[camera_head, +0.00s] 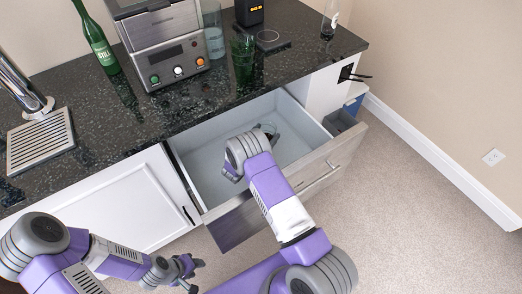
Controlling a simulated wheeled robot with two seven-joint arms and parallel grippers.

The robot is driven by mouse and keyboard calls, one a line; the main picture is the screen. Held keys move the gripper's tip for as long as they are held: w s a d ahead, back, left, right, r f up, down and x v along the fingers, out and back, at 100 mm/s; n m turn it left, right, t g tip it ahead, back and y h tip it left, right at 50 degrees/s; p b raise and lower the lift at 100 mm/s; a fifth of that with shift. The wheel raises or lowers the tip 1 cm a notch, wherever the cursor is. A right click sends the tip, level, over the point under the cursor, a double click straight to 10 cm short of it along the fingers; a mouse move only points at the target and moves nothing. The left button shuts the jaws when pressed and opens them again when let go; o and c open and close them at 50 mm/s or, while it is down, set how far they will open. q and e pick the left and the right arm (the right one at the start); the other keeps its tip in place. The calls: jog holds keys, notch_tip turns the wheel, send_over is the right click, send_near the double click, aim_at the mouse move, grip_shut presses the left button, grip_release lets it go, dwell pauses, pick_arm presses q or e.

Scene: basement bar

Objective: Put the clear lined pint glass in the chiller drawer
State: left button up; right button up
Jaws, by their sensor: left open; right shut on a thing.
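My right arm reaches over the drawer front, and my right gripper (266,137) is inside the drawer opening. It is shut on a clear glass (267,129), of which only a small part shows beyond my wrist. The wrist hides most of the glass, so I cannot tell its lines or whether it touches the drawer floor. My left gripper (190,272) is open and empty, low in front of the white cabinet.
On the dark counter stand a green bottle (101,44), a steel appliance (165,50), a clear glass (213,38), a green glass (243,58) and another glass (329,20). A tap with a drip tray (39,140) is at left. The carpet at right is clear.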

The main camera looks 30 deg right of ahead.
jog(key=shift+w+f+b, duration=0.1)
jog(key=shift+f+b, duration=0.85)
jog(key=shift+f, duration=1.85)
jog(key=shift+r, duration=0.1)
jog(key=o, duration=1.3)
jog(key=shift+f, duration=0.2)
jog(key=shift+r, duration=0.1)
jog(key=shift+s+a, duration=0.2)
jog(key=shift+a, duration=0.1)
jog(key=p+v, duration=0.2)
jog(key=v, duration=0.5)
